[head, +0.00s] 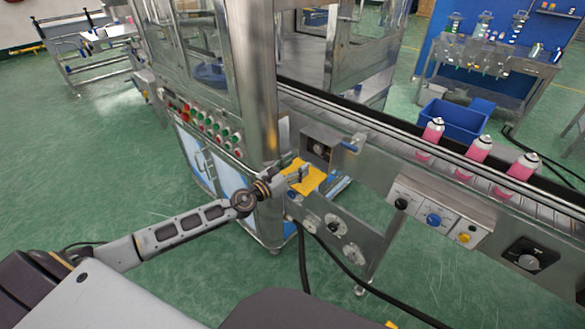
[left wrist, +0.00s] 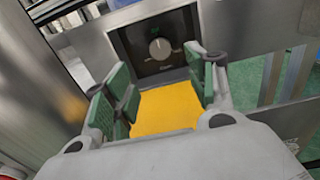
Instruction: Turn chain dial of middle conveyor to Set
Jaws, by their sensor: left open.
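A round dial with a grey knob (left wrist: 160,48) sits on a black square panel, straight ahead between my fingers in the left wrist view. Its small labels are too blurred to read. In the head view the same dark dial panel (head: 318,150) is on the conveyor's metal side, just beyond my left gripper (head: 303,172). In the left wrist view my left gripper (left wrist: 166,78) is open, with green pads either side and a yellow palm. It is empty and appears short of the knob. My right gripper is not in view.
The conveyor (head: 400,140) carries pink cans (head: 478,150). A button box (head: 434,219) and another black dial panel (head: 528,260) are further right on its side. A steel machine (head: 250,80) stands left of the dial. A blue handle (head: 352,146) is close right of it.

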